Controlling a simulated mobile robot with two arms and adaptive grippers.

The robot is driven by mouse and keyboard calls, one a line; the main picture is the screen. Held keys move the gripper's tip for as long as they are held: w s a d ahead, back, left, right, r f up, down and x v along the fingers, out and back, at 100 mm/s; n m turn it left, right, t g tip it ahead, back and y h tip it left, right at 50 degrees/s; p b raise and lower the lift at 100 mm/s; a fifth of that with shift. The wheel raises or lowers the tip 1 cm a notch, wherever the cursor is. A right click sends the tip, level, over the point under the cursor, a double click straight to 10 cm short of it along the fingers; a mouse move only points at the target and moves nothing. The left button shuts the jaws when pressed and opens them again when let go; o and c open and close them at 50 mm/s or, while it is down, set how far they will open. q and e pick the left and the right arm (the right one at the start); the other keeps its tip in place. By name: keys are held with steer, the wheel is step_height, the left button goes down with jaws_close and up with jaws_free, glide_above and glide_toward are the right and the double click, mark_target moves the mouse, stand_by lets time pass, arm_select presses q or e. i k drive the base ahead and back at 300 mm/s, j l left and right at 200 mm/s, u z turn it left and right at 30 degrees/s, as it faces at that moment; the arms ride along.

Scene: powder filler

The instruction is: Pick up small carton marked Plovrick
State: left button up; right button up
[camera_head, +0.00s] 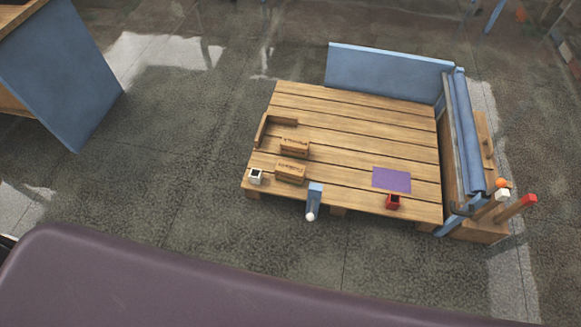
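Two small brown cartons lie on the slatted wooden platform, towards its left side. The farther carton (295,147) and the nearer carton (290,171) both bear dark markings, too small to read, so I cannot tell which one says Plovrick. They sit close together, one behind the other. Neither of my grippers shows in the head view.
The wooden platform (340,125) has blue panels (385,72) at its back and right. A wooden corner piece (263,128), white cup (255,176), blue item (314,198), purple mat (391,180) and red container (393,202) are on or along it. Grey floor surrounds it.

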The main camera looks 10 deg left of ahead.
mark_target(292, 146)
steer(key=i+j+z, duration=0.15)
steer(key=z, duration=0.25)
steer(key=j+z, duration=0.35)
steer(key=i+j+z, duration=0.1)
steer(key=j+z, duration=0.3)
